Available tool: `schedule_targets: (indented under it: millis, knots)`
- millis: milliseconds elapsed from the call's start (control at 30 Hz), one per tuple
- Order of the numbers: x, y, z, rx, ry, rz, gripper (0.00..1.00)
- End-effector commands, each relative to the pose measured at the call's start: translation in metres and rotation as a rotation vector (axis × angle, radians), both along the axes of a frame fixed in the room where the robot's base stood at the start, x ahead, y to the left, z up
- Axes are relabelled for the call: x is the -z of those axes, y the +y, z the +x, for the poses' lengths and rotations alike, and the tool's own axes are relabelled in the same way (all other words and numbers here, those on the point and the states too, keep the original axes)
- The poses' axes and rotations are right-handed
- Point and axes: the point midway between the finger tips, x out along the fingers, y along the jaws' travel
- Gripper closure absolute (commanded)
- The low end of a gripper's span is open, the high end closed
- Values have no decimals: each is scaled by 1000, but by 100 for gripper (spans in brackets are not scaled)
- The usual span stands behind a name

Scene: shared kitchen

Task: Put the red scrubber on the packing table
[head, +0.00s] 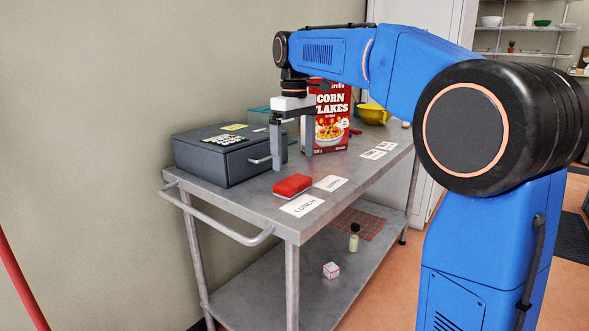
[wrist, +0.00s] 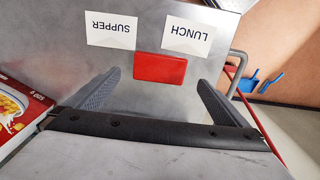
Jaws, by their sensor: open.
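The red scrubber (head: 292,185) lies on the top of a grey metal cart, beside the white LUNCH card (head: 301,205) and SUPPER card (head: 331,183). It also shows in the wrist view (wrist: 160,68), ahead of the fingers and between their lines. My gripper (head: 292,160) is open and empty, pointing down above the cart top, behind the scrubber in the head view. Its fingers (wrist: 155,90) are spread wide and apart from the scrubber. I cannot tell which surface is the packing table; no label shows.
A dark grey box (head: 215,158) with a keypad stands left of my gripper. A corn flakes box (head: 333,118) stands close on the right. A yellow bowl (head: 373,114) is farther back. The lower shelf holds a small bottle (head: 354,238) and a small box (head: 331,270).

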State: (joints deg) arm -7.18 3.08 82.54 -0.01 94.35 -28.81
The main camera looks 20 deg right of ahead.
Motion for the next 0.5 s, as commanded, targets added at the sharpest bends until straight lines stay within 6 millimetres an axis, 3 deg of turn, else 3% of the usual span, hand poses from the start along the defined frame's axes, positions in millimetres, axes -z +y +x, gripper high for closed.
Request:
schedule_targets:
  millis: [200, 500]
  knots:
    - [-35, 0, 1, 0, -1, 0, 0]
    - [-51, 0, 0, 0, 0, 0, 0]
